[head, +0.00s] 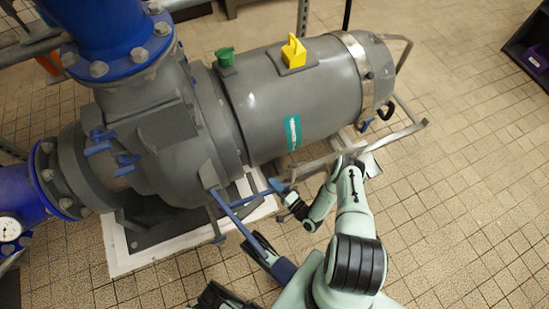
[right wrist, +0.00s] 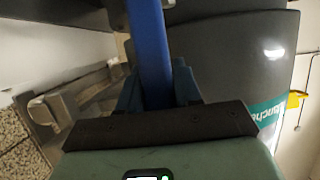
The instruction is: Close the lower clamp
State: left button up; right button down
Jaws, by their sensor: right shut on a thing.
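Two blue levers come out of the lower front of the grey pump in the head view. One lever (head: 255,196) runs right to my right gripper (head: 279,187), which is shut on its end. In the right wrist view the blue lever (right wrist: 149,45) passes between the blue fingers of my right gripper (right wrist: 158,88). The other, longer blue lever (head: 228,214) slants down to the right. Its lower end meets dark parts that I cannot make out clearly. I cannot see which lever belongs to the lower clamp. My left gripper's jaws cannot be made out.
The grey pump (head: 300,100) carries a teal label, a yellow part (head: 293,50) and a green cap (head: 225,57). Small blue handles (head: 126,165) are on its left side. A metal frame (head: 405,132) surrounds its right end.

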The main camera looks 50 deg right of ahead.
jog(key=c, duration=0.9)
grip_release()
jog(key=shift+o, duration=0.2)
pick_arm(q)
jog(key=shift+t, duration=0.8)
jog(key=w+r, duration=0.1)
jog(key=w+r+p, duration=0.2)
jog(key=w, duration=0.1)
jog(key=shift+d+r, duration=0.25)
jog(key=shift+d, duration=0.05)
pick_arm(e)
jog(key=s+a, duration=0.2)
jog(key=s, duration=1.1)
pick_arm(q)
jog(key=shift+s, duration=0.15)
pick_arm(e)
jog(key=shift+s, duration=0.2)
